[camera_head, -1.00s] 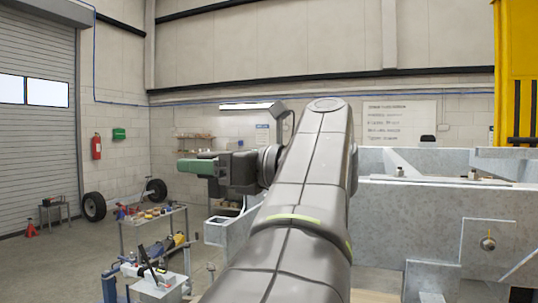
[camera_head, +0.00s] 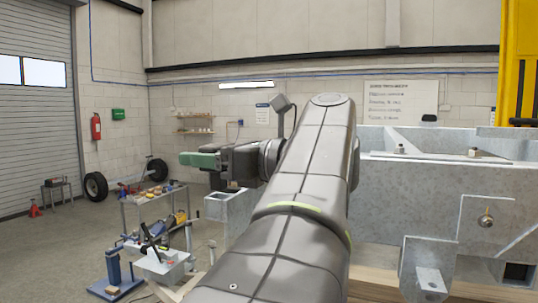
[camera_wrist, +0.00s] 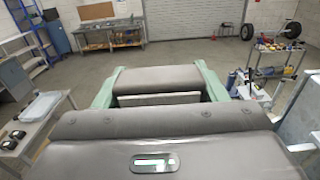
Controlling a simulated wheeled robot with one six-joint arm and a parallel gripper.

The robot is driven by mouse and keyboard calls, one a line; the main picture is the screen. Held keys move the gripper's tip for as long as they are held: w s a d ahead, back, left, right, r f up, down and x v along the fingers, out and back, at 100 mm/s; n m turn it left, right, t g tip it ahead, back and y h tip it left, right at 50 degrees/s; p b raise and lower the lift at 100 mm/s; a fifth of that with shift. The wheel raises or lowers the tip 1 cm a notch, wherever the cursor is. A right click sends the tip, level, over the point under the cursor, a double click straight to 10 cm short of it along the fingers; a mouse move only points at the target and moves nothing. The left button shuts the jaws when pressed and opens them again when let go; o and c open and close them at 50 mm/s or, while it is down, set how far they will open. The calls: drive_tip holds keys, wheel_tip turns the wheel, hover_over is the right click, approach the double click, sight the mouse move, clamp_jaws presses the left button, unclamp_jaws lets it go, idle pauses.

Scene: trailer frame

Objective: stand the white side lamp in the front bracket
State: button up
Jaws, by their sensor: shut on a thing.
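My gripper (camera_head: 190,159), with green fingertips, is at the left end of my arm in the head view. It also shows in the wrist view (camera_wrist: 158,88), shut on a grey block with a pale strip, which I take to be the side lamp (camera_wrist: 158,99). The lamp's white body is hardly visible, and the head view hides it. The galvanized trailer frame (camera_head: 400,190) stands at right. A small bracket plate (camera_head: 430,283) with a hole is low on its near side. I cannot tell whether it is the front bracket. The gripper is well left of that plate.
An open-topped grey box section (camera_head: 215,207) lies just below my gripper. A cart of tools (camera_head: 152,200) and a blue stand (camera_head: 118,275) are at left. Another plate with a round knob (camera_head: 486,220) is on the frame at right.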

sight(225, 183)
drive_tip(key=shift+f, duration=0.15)
drive_tip(key=shift+f+b, duration=1.05)
drive_tip(key=shift+f, duration=1.1)
drive_tip(key=o, duration=1.2)
drive_tip(key=shift+c, duration=0.2)
drive_tip(key=b+v, duration=0.9)
drive_tip(key=v, duration=0.4)
drive_tip(key=shift+w+b, duration=0.3)
drive_tip(key=shift+b, duration=0.05)
drive_tip(key=shift+d+f+b, duration=0.1)
drive_tip(key=shift+d+b, duration=0.05)
drive_tip(key=shift+b, duration=0.4)
